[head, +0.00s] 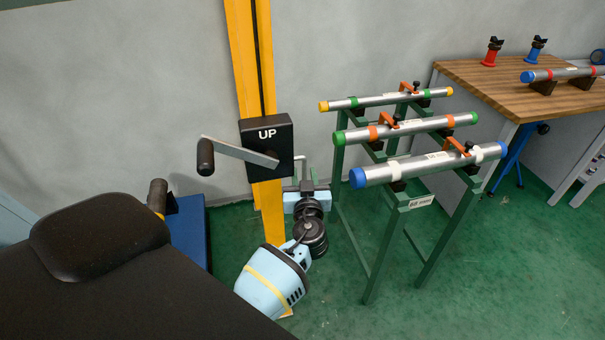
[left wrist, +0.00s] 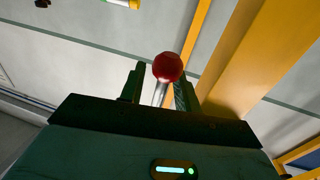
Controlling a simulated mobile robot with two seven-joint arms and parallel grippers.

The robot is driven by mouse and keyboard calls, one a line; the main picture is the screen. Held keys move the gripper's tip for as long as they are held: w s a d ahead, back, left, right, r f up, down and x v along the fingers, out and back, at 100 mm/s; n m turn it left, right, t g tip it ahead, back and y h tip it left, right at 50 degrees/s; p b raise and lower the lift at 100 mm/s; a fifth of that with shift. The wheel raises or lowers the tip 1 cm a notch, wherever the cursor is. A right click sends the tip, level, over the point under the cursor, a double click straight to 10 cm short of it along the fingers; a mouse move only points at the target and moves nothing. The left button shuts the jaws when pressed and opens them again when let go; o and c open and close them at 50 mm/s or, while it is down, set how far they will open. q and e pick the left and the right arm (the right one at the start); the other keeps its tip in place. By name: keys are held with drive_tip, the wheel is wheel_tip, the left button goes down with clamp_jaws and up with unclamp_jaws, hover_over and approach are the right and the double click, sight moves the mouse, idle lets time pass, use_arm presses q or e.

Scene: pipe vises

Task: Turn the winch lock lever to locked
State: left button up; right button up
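The winch box (head: 266,146), black and marked UP, sits on a yellow post (head: 250,60). A crank with a black grip (head: 205,157) sticks out to its left. A thin bent grey rod (head: 303,160), seemingly the lock lever, comes out at its right. My left gripper (head: 306,186) is at this rod's lower end, just right of the post. In the left wrist view, a red ball knob (left wrist: 168,67) on a metal stem stands between the two fingers of my left gripper (left wrist: 160,92). The fingers are apart, with a gap on the left of the stem. The knob is hidden in the head view.
A green rack (head: 390,215) with several capped pipes (head: 430,165) stands close to the right of my left gripper. A wooden workbench (head: 500,85) with a red and a blue vise is at the far right. Green floor (head: 480,270) is clear at the lower right.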

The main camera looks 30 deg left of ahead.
use_arm(q)
drive_tip(key=shift+w+a, duration=0.3)
clamp_jaws()
idle(0.4)
